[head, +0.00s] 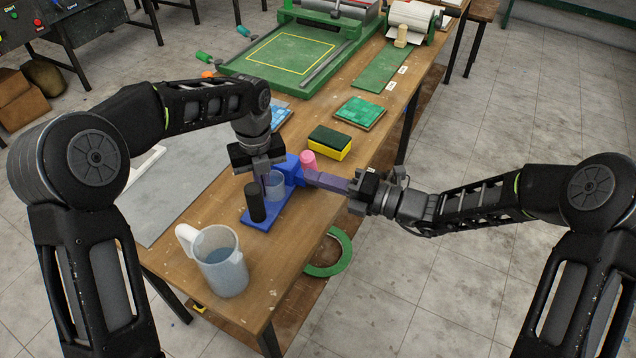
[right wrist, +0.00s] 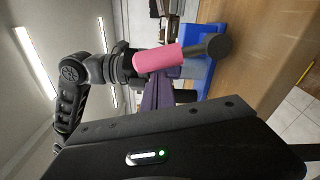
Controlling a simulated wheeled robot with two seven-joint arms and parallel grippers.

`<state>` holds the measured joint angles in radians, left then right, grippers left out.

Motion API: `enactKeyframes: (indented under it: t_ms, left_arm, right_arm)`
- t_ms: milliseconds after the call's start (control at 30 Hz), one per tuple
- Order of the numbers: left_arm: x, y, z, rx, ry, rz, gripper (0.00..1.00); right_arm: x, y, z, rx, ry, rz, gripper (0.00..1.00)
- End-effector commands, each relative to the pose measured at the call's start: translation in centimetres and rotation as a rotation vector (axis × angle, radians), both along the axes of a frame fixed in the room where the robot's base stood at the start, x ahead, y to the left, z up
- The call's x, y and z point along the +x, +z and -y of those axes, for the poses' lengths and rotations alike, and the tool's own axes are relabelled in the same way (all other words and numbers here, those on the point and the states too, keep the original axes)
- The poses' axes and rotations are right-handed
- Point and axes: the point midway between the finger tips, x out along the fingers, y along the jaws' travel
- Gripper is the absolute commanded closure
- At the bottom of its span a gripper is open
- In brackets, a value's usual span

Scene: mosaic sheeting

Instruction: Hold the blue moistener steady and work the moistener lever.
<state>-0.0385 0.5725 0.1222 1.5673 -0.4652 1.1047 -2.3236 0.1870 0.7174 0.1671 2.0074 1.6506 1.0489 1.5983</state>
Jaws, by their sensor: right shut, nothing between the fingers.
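The blue moistener (head: 284,196) stands on the wooden table with a clear cup (head: 275,184) and a black cylinder (head: 256,202) on its base. Its lever has a pink handle (head: 308,160), which shows large in the right wrist view (right wrist: 160,58) with a dark end. My left gripper (head: 266,178) points down at the moistener beside the cup; whether its fingers close on the body is hidden. My right gripper (head: 308,178) is shut and empty. It reaches in from the right, its tips close to the moistener just below the pink handle; contact is unclear.
A clear jug of water (head: 218,262) stands at the table's near end. A yellow and green sponge (head: 330,142) lies behind the lever. A green tile sheet (head: 360,113) and a green press (head: 290,55) are farther back. A green tape ring (head: 330,252) lies below the table edge.

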Motion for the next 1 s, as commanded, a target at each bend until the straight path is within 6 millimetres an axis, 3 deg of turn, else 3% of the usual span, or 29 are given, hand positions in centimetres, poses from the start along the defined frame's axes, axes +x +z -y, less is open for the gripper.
enactKeyframes:
  t_ms: [1000]
  left_arm:
    - [0.0,0.0,0.0,0.001,-0.001,0.0,1.0]
  right_arm:
    - [1.2,0.7,0.5,0.049,-0.003,-0.135,1.0]
